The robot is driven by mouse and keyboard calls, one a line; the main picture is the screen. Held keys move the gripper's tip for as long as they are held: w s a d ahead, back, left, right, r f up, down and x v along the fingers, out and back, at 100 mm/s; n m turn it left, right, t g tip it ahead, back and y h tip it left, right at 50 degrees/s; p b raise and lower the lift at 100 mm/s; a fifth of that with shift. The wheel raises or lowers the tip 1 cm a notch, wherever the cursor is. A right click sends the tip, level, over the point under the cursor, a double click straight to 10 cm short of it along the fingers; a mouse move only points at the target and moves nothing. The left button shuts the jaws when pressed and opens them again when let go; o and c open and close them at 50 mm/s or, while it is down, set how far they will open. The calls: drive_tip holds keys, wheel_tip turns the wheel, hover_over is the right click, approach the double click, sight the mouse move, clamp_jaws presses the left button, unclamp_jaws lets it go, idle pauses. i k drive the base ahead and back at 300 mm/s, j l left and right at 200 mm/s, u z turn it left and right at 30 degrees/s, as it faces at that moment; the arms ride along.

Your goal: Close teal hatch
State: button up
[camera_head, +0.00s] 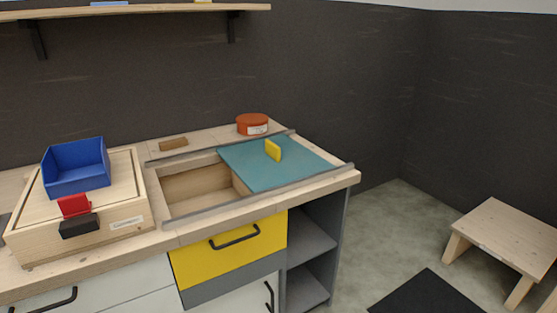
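The teal hatch (285,170) is a flat sliding panel with an upright yellow handle (273,150). It lies between two grey rails (262,197) set on the wooden counter. It covers the right part of the framed area. The left part is an open wooden recess (197,190), and its bottom and inner walls show. My gripper is not in this view, and nothing touches the hatch handle.
A wooden box (115,215) with a blue bin (76,167) on top stands left of the recess. An orange round tin (252,124) and a small wooden block (173,143) sit behind the rails. A stool (507,232) stands at right on open floor.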

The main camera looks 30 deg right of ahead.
sight(262, 165)
drive_tip(key=l+z, duration=0.1)
drive_tip(key=z, duration=0.3)
drive_tip(key=i+z, duration=0.1)
drive_tip(key=z, duration=0.3)
drive_tip(key=i+z, duration=0.1)
drive_tip(key=z, duration=0.35)
drive_tip(key=l+z, duration=0.1)
drive_tip(key=z, duration=0.3)
drive_tip(key=i+j, duration=0.1)
drive_tip(key=i, duration=0.95)
